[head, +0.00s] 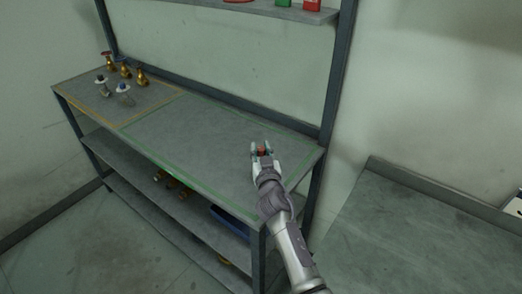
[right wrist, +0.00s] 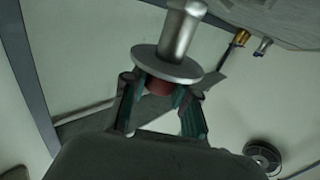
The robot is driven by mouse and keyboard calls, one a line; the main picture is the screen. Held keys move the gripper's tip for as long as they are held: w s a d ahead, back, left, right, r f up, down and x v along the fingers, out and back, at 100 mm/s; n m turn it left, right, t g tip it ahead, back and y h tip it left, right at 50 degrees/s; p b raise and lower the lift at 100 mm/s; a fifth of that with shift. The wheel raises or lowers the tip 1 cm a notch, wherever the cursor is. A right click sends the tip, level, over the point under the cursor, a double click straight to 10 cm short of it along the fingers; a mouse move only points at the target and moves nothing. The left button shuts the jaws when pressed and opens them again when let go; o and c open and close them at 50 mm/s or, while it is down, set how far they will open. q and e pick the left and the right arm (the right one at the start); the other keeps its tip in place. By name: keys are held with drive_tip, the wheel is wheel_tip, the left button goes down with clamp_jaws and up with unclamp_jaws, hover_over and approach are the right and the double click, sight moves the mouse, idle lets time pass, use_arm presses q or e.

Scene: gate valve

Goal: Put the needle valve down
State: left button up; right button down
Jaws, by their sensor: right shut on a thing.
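The needle valve (right wrist: 181,40) shows in the right wrist view as a silver cylinder with a round disc and a red part below it. My right gripper (right wrist: 160,92) is shut on the red part, and the silver body points away from it. In the head view my right gripper (head: 264,150) is over the right end of the bench top, with the red part (head: 262,151) between its fingers. The silver body is mostly hidden there. I cannot tell whether the valve touches the bench. My left gripper is not in view.
The bench top (head: 205,135) has a green outline on its right part, bare apart from my gripper. Several brass and silver valves (head: 123,92) stand at the left, around the yellow outline. Lower shelves hold brass pieces (head: 174,182) and a blue bin (head: 232,221). A shelf (head: 290,10) hangs above.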

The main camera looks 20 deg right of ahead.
drive_tip(key=c, duration=0.9)
unclamp_jaws()
drive_tip(key=shift+s, duration=0.15)
drive_tip(key=s+a+b, duration=0.1)
drive_tip(key=s, duration=1)
drive_tip(key=shift+s+a, duration=0.25)
drive_tip(key=shift+s, duration=0.1)
